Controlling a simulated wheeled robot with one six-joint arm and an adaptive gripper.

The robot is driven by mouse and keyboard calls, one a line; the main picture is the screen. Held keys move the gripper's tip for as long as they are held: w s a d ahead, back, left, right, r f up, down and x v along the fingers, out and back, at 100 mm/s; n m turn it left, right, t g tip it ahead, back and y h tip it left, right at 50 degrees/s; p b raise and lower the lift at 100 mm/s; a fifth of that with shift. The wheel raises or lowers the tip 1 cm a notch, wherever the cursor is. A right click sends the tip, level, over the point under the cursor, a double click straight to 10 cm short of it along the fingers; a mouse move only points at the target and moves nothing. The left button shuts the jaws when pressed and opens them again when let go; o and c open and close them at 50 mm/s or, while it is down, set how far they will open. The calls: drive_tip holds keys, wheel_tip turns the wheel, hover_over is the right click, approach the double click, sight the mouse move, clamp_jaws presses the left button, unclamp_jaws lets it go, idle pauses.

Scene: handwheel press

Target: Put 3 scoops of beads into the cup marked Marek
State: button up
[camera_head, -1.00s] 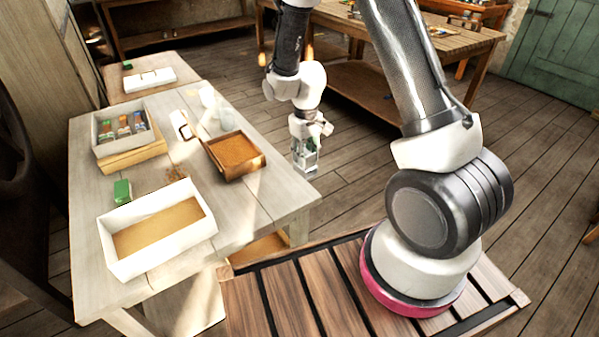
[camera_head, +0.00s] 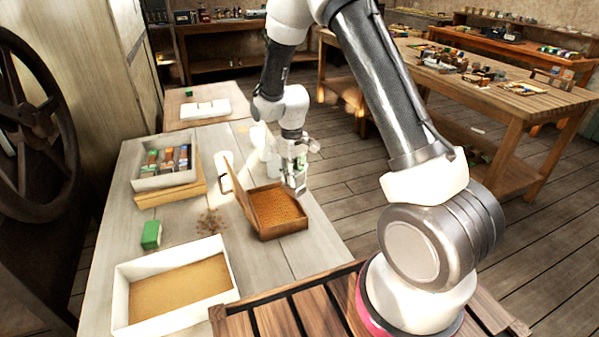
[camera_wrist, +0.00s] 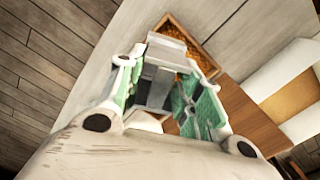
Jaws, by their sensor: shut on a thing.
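My gripper (camera_head: 296,184) is at the back right edge of a wooden box of orange-brown beads (camera_head: 278,208). In the wrist view my gripper (camera_wrist: 165,92) is shut on a grey, scoop-like thing (camera_wrist: 166,45), whose far end overlaps the bead box (camera_wrist: 205,65). I cannot tell whether it touches the beads or holds any. A white mug (camera_head: 223,170) stands behind the box, and a second pale vessel (camera_head: 258,138) stands farther back. No name on either is legible, so I cannot tell which is marked Marek.
A white tray with a tan floor (camera_head: 228,297) lies at the front of the table. A green block (camera_head: 151,235) and scattered brown bits (camera_head: 211,221) lie behind it. A box of small packets (camera_head: 142,182) is at the left. A wooden panel (camera_head: 238,193) rises at the bead box's left.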

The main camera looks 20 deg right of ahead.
drive_tip(key=w+a+n, duration=0.1)
drive_tip(key=n, duration=0.1)
drive_tip(key=w+f+n, duration=0.1)
drive_tip(key=n, duration=0.1)
drive_tip(key=shift+a+f, duration=0.1)
drive_tip(key=shift+a, duration=0.3)
drive_tip(key=shift+w+a+f+n+t+h, duration=0.25)
drive_tip(key=shift+w+a+f+n+h, duration=0.5)
drive_tip(key=shift+f+n, duration=1.2)
drive_tip(key=shift+a+f+n+t+h, duration=0.3)
drive_tip(key=shift+a+f+n, duration=0.9)
drive_tip(key=shift+n, duration=1.4)
drive_tip(key=shift+w+a+f+n+t+h, duration=0.25)
drive_tip(key=shift+w+a+f+n+h, duration=0.45)
drive_tip(key=shift+f+n, duration=1.25)
drive_tip(key=shift+s+a+r+n, duration=0.2)
drive_tip(key=shift+s+r+n, duration=0.1)
drive_tip(key=shift+r, duration=0.15)
